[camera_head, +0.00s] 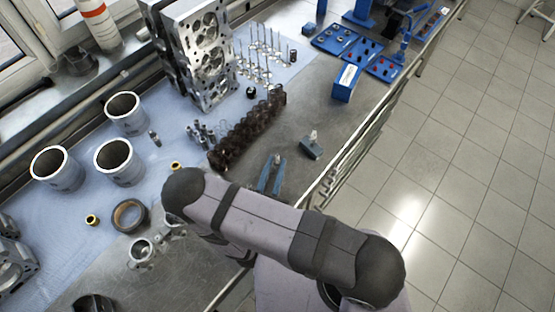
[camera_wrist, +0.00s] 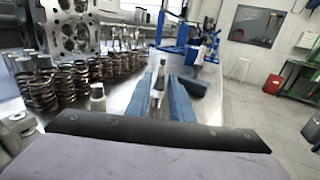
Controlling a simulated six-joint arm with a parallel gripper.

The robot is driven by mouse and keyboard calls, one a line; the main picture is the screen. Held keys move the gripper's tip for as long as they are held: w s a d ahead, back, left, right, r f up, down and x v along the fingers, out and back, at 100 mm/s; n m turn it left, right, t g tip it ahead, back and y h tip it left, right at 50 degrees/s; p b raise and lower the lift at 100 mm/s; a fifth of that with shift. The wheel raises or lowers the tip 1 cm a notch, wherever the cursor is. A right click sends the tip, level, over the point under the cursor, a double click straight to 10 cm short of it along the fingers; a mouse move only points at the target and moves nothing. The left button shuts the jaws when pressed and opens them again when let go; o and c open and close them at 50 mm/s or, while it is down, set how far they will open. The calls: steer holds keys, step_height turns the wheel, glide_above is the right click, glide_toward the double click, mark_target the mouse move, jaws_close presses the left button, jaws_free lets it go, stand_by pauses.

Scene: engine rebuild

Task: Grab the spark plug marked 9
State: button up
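A pale spark plug (camera_wrist: 160,82) stands between the blue fingers of my gripper (camera_wrist: 162,102) in the wrist view. Its top also shows at the fingertips in the head view (camera_head: 277,159). The two fingers of my gripper (camera_head: 273,178) are spread, one on each side of the plug, and do not look closed on it. A second pale plug (camera_head: 313,136) stands on a small blue-grey block (camera_head: 311,149) to the right of my gripper. That block (camera_wrist: 190,86) shows behind the right finger in the wrist view. I cannot read the number on either plug.
A row of dark springs (camera_head: 245,130) lies left of my gripper, with several small metal parts (camera_head: 199,132) beside it. A cylinder head (camera_head: 197,55) and upright valves stand farther back. A blue box (camera_head: 346,82) lies ahead. The bench edge is close on the right.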

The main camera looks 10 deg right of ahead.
jaws_close()
step_height(320, 180, up, 10)
steer(key=p, duration=0.7)
steer(key=shift+p, duration=0.4)
